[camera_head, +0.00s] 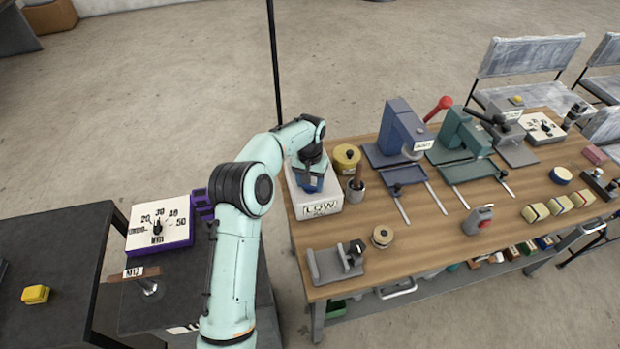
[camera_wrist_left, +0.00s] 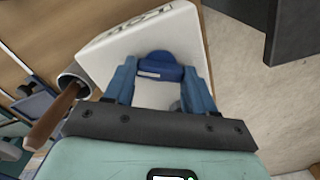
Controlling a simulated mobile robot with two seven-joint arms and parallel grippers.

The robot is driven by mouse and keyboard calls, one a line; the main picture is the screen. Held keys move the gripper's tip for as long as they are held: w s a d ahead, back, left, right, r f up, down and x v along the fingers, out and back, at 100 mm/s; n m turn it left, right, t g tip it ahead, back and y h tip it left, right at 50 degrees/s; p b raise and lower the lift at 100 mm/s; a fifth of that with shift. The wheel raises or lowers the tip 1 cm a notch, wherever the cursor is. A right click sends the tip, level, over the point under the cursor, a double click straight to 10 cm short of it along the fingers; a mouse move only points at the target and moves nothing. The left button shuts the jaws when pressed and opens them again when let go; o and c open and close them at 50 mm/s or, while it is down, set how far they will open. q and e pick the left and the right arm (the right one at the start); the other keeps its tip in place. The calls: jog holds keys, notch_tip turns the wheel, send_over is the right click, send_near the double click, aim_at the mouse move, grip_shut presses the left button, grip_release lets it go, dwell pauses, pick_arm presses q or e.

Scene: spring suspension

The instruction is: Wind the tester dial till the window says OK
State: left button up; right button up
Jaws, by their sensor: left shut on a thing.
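The white tester box (camera_head: 318,203) stands at the near left corner of the wooden bench, and its front window (camera_head: 321,209) reads LOW. It also fills the upper middle of the left wrist view (camera_wrist_left: 180,35). The blue dial (camera_wrist_left: 160,66) is on top of the box. My left gripper (camera_head: 309,178) reaches down over the box from the left, and its two blue fingers (camera_wrist_left: 160,88) are shut on the dial, one on each side. The gripper hides most of the dial in the head view. My right gripper is in neither view.
Right beside the tester stand a yellow round tin (camera_head: 347,158) and a cup (camera_head: 355,192) with a brown handle in it. Blue (camera_head: 402,135) and green (camera_head: 460,140) presses stand farther right. A grey fixture (camera_head: 335,263) lies nearer. A purple-based dial gauge (camera_head: 159,225) sits left.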

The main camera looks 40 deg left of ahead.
pick_arm(q)
jog(key=m+p, duration=0.1)
jog(key=m, duration=0.2)
jog(key=shift+r+m, duration=0.15)
jog(key=shift+m, duration=1.55)
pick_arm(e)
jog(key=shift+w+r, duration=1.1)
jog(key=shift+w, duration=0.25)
pick_arm(q)
jog(key=o, duration=1)
jog(key=shift+o, duration=0.2)
notch_tip(320, 180, up, 13)
